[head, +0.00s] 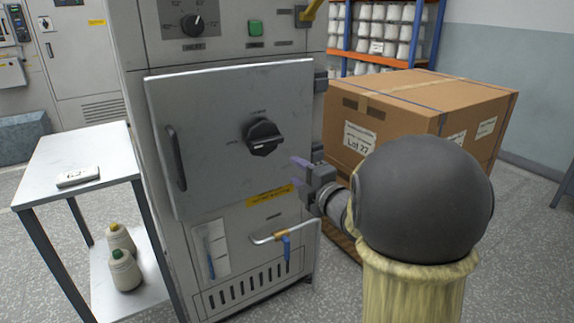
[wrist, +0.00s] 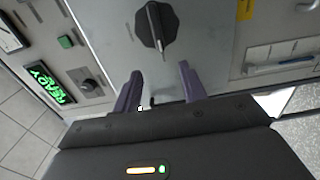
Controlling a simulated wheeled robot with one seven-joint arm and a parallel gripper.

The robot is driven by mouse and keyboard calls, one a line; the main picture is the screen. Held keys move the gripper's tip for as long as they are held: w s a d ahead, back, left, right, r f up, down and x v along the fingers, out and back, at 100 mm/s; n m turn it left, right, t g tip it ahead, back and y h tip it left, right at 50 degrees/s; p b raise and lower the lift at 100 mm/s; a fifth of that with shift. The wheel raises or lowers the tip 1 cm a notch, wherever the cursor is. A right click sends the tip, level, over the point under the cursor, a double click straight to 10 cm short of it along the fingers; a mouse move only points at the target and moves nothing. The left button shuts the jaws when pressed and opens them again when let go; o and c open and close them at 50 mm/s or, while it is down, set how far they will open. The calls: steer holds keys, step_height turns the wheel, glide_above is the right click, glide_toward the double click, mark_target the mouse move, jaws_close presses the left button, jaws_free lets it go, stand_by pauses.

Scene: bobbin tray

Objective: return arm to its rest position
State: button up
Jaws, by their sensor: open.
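My gripper (head: 298,174) is in front of the lower right part of the grey cabinet's door (head: 215,110) in the head view. Its two purple fingers are apart with nothing between them, and they also show in the wrist view (wrist: 160,88). The door looks closed. A black rotary knob (head: 263,137) sits on the door, to the left of and above my fingers; in the wrist view the knob (wrist: 157,25) lies beyond the fingertips, apart from them. My forearm hides part of the floor and the carton.
A large cardboard box (head: 420,95) stands right of the cabinet, close behind my arm.

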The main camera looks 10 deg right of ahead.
steer(key=s+d+f+m+g+h, duration=0.1)
steer(key=s+f+m+g+h, duration=0.55)
steer(key=f+m, duration=0.7)
steer(key=s+a+f+m+g+p, duration=0.1)
steer(key=s+a+f+m+g, duration=0.2)
steer(key=s, duration=0.5)
steer(key=s+a+f+m+g, duration=0.25)
steer(key=s+m+g, duration=0.25)
steer(key=s, duration=0.3)
step_height(320, 180, up, 36)
steer(key=p, duration=3.7)
steer(key=shift+d+r+y, duration=0.25)
steer(key=shift+d+y, duration=0.1)
steer(key=shift+y, duration=0.1)
steer(key=shift+f, duration=0.1)
steer(key=shift+c, duration=0.5)
